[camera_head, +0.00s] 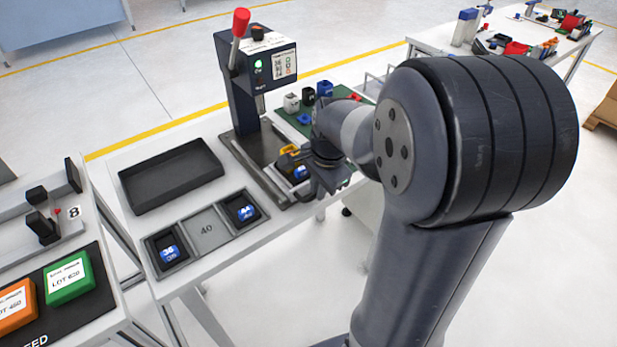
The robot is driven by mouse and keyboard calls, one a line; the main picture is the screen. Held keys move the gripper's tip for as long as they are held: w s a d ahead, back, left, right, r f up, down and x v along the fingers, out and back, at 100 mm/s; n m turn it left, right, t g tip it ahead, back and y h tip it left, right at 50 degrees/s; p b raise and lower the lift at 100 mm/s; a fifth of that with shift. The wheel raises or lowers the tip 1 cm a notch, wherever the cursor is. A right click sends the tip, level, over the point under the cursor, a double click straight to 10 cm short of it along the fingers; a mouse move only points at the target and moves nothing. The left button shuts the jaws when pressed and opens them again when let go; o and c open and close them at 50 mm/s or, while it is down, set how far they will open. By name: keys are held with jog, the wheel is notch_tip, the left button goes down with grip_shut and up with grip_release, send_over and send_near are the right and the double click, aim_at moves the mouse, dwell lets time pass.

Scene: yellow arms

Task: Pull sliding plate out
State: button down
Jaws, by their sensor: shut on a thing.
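The press (247,90) is a dark upright machine with a red-knobbed lever and a lit green button. The grey sliding plate (270,187) lies low at its base, reaching toward the table's front edge. A dark block with a yellow top and a blue label (293,167) sits on it, in front of the press column. My gripper (322,183) is at the plate's front right, low beside the block. It is shut on the plate's front part; the fingertips and exact grip point are mostly hidden by the gripper body.
An empty black tray (170,176) lies left of the press. In front is a grey holder (207,229) with blue-labelled pieces at both ends. A green mat (345,93) with small blocks lies behind my wrist. Another bench (84,300) stands at left.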

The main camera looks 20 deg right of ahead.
jog(key=shift+s, duration=0.15)
jog(key=c, duration=1.5)
grip_release()
jog(key=shift+d, duration=0.1)
jog(key=r, duration=0.3)
jog(key=s+r, duration=0.1)
jog(key=r, duration=0.3)
jog(key=s+r+p, duration=0.1)
jog(key=r, duration=0.2)
jog(key=shift+d+r, duration=0.3)
jog(key=shift+r, duration=0.05)
jog(key=shift+w+f, duration=0.1)
jog(key=shift+f, duration=0.05)
jog(key=f, duration=0.3)
jog(key=w+f, duration=0.1)
jog(key=f, duration=0.3)
jog(key=w+f+b, duration=0.1)
jog(key=f, duration=0.2)
jog(key=shift+a+f, duration=0.2)
jog(key=shift+a, duration=0.2)
